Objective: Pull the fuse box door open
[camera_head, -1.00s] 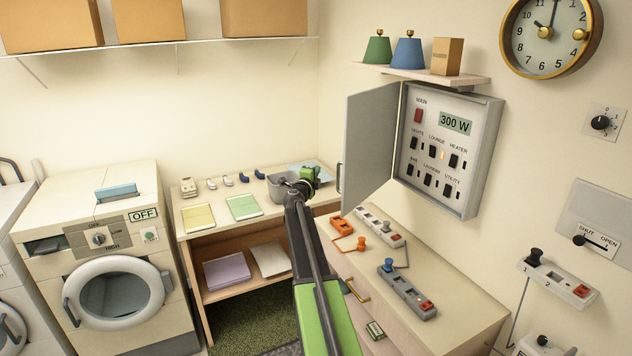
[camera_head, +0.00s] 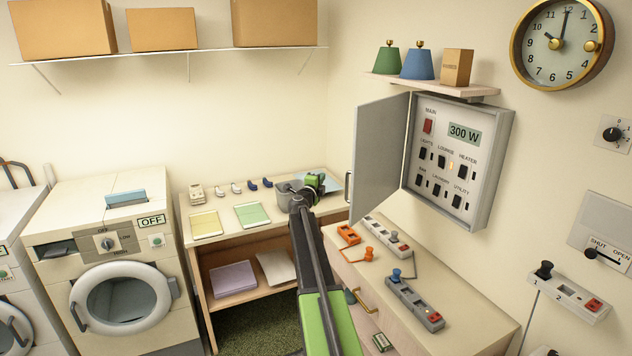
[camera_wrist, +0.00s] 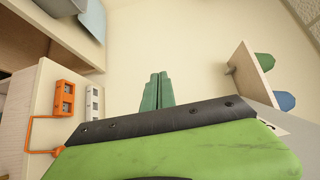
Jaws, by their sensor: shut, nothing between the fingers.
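The fuse box (camera_head: 492,190) hangs on the right wall. Its grey door (camera_head: 379,158) stands swung wide open to the left, with a dark handle (camera_head: 349,184) on its free edge. Inside show a red main switch, several black switches and a display reading 300 W. My gripper (camera_head: 318,180) is left of the door's free edge in the head view, apart from the handle in the picture. In the wrist view its green fingers (camera_wrist: 158,92) are together with nothing between them. The wrist view does not clearly show the door.
Below the door is a cabinet (camera_head: 455,325) with an orange power strip (camera_head: 348,234) and a grey one (camera_head: 415,304). A shelf (camera_head: 440,87) with lampshades is above the box. A desk (camera_head: 222,236) and a washer (camera_head: 110,270) stand left. Wall space left of the door is clear.

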